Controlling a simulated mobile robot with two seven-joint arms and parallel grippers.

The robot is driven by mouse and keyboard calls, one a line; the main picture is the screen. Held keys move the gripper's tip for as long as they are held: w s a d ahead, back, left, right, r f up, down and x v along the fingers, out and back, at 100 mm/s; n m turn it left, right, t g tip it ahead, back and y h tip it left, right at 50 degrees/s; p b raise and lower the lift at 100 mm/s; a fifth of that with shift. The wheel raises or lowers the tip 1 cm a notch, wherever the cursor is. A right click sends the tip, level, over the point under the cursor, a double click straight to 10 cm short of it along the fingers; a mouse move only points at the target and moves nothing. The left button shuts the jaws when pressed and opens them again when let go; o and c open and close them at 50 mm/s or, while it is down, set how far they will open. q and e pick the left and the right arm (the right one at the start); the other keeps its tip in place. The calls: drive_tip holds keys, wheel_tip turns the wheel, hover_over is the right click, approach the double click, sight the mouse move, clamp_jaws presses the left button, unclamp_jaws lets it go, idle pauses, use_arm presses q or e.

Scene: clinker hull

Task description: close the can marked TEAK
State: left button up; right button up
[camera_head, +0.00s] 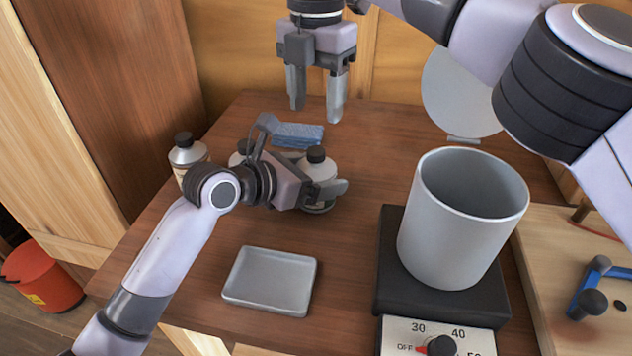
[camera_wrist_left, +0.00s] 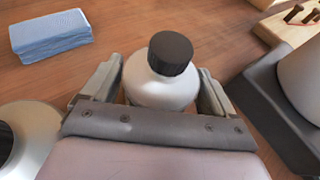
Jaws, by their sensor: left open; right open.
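A white can with a black cap (camera_head: 316,155) stands on the wooden bench. The wrist view shows this can (camera_wrist_left: 160,90) between the fingers of my left gripper (camera_wrist_left: 161,72), which is open around it, with the dark cap above the fingers. It is unclear whether the fingers touch it. In the head view my left gripper (camera_head: 328,190) partly covers the can. A second similar can (camera_head: 187,155) stands at the left. A third (camera_head: 238,157) is mostly hidden behind my left arm. I can read no TEAK mark on any. My right gripper (camera_head: 318,98) is open and empty above the bench's back.
A blue folded cloth (camera_head: 298,135) lies behind the cans. A shallow grey tray (camera_head: 268,280) lies in front. A large grey pot (camera_head: 455,225) stands on a black heater (camera_head: 388,275) at the right, with a round lid (camera_head: 458,95) behind. The bench between tray and cans is clear.

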use_arm(q)
drive_tip(key=shift+w+d+f, duration=0.1)
drive_tip(key=shift+w+d, duration=0.05)
drive_tip(key=shift+d, duration=0.05)
clamp_jaws()
use_arm(e)
drive_tip(key=n, duration=0.4)
drive_tip(key=shift+n, duration=0.3)
drive_tip(key=n, duration=2.2)
